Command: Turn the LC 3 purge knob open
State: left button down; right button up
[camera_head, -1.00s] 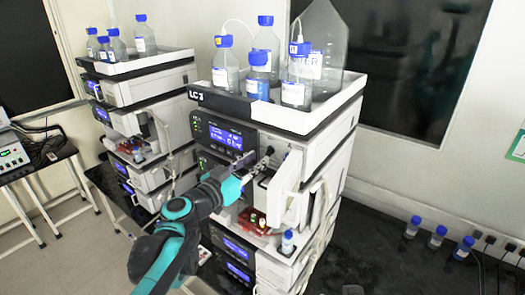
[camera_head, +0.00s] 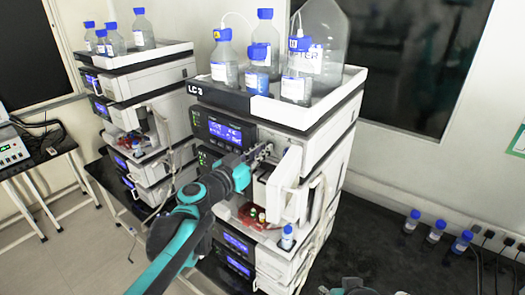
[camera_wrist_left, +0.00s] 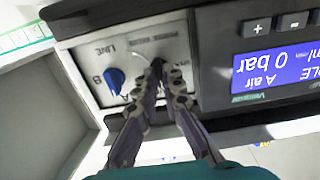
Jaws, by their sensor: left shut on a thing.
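The LC 3 column stack (camera_head: 235,100) stands in the middle of the head view, its name on the top tray's front edge. My left gripper (camera_head: 264,150) reaches the light panel right of the upper blue display (camera_head: 225,132). In the left wrist view, the gripper (camera_wrist_left: 158,72) is shut on a small dark knob (camera_wrist_left: 157,64) on that panel, mostly hidden by the fingertips. A blue knob (camera_wrist_left: 115,79) marked LINE, A and B sits beside it, apart from the fingers. The knob's turn angle cannot be told.
An open white door (camera_head: 287,185) stands out just right of my left gripper. Bottles with blue caps (camera_head: 297,75) stand in the top tray. A similar stack (camera_head: 140,95) is at the left. Small bottles (camera_head: 437,230) stand on the dark bench at the right.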

pick_arm(q)
jog(key=shift+n, duration=0.3)
jog(key=n+b, duration=0.1)
jog(key=n, duration=0.2)
jog(key=shift+a+f+n+b, duration=0.1)
jog(key=shift+n+b, duration=0.45)
jog(key=shift+n, duration=2.65)
jog(key=shift+a+f+n+b, duration=0.1)
jog(key=shift+n+b, duration=0.45)
jog(key=shift+n, duration=2.95)
jog(key=shift+d, duration=0.1)
jog(key=c, duration=1.7)
grip_release()
